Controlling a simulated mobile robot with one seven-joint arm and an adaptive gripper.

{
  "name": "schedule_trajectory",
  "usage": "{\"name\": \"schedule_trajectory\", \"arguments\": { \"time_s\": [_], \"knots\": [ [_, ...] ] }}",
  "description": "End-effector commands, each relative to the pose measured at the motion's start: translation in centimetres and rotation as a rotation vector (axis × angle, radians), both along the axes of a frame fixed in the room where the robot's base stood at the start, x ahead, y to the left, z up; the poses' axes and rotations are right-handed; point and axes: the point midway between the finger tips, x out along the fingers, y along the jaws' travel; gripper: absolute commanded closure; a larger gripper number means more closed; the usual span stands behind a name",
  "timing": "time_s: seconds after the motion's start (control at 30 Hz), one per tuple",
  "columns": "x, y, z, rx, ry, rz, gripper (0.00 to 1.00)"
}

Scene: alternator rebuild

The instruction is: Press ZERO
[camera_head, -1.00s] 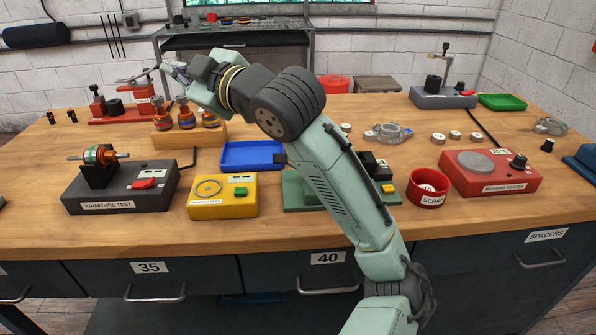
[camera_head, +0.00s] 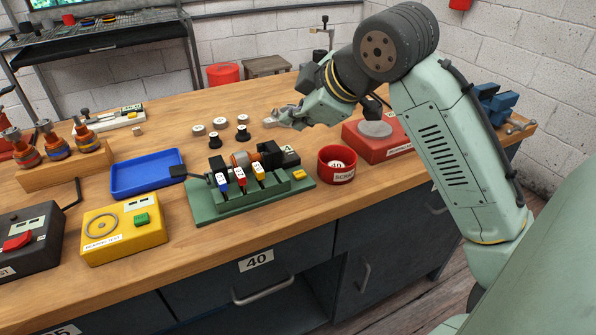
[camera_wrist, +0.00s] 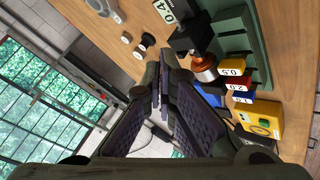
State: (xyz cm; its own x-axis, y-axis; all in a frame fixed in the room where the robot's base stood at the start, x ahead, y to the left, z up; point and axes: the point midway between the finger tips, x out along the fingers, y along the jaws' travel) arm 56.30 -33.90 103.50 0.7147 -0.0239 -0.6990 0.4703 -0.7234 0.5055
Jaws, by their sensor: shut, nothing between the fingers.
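The green fixture (camera_head: 208,212) holds a copper-coloured rotor (camera_head: 240,159) and blue, red and yellow numbered blocks. A small yellow button (camera_head: 296,173) sits at its right end, near a dark display unit (camera_head: 290,156). I cannot read the word ZERO on anything. In the wrist view the display (camera_wrist: 165,9) shows at the top edge, and the rotor (camera_wrist: 204,68) is right of the fingers.
A red scrap bin (camera_head: 337,172) and red heater (camera_head: 368,150) stand right of the fixture. A silver bracket (camera_head: 278,121) lies near the gripper. A blue tray (camera_head: 147,175) and yellow tester (camera_head: 103,236) are to the left. Several small discs lie behind the fixture.

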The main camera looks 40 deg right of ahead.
Motion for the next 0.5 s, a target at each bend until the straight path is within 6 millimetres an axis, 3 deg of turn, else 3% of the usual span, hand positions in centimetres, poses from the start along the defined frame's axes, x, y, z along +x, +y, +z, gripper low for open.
{"name": "schedule_trajectory", "arguments": {
  "time_s": [0.27, 0.5],
  "knots": [
    [0.1, 0.0, -0.4, -0.001, -0.002, -0.001, 1.0],
    [0.0, 0.0, -2.8, -0.001, -0.002, -0.002, 1.0]
  ]
}}
